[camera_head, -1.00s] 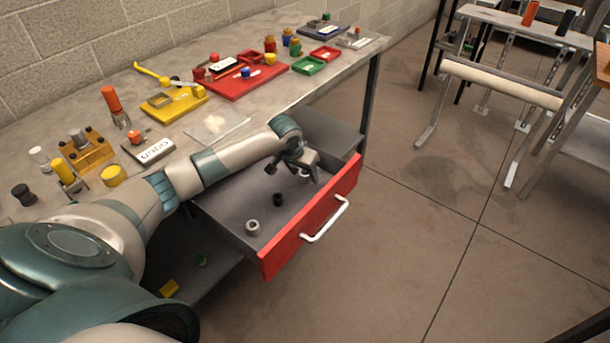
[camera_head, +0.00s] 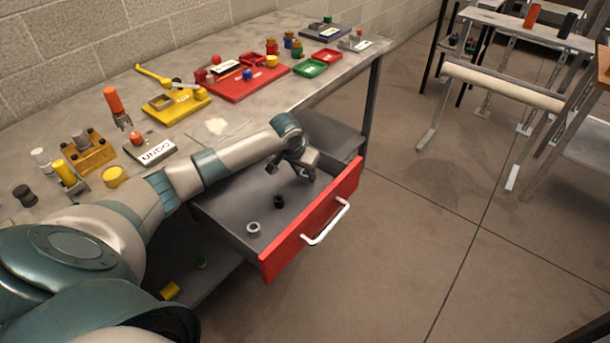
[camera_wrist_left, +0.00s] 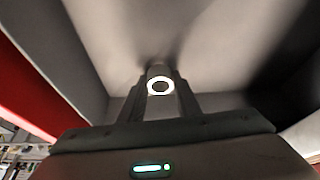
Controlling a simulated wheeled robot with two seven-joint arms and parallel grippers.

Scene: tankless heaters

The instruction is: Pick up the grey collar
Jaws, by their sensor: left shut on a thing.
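My left gripper (camera_head: 292,168) is inside the open drawer (camera_head: 235,235), towards its far right part. In the left wrist view its two fingers are shut on a small grey collar (camera_wrist_left: 160,86), a round piece with a bright ring-shaped end and a dark hole. In the head view the held piece is hard to make out at the gripper. A light grey ring-shaped piece (camera_head: 253,228) and a black piece (camera_head: 279,201) lie apart on the drawer floor. My right gripper is not in view.
The drawer's red front (camera_head: 310,225) with its white handle (camera_head: 326,222) stands out from the workbench (camera_head: 330,75). The drawer walls surround the gripper. The bench top holds a red tray (camera_head: 250,87), a yellow tray (camera_head: 180,108) and a labelled block (camera_head: 150,151).

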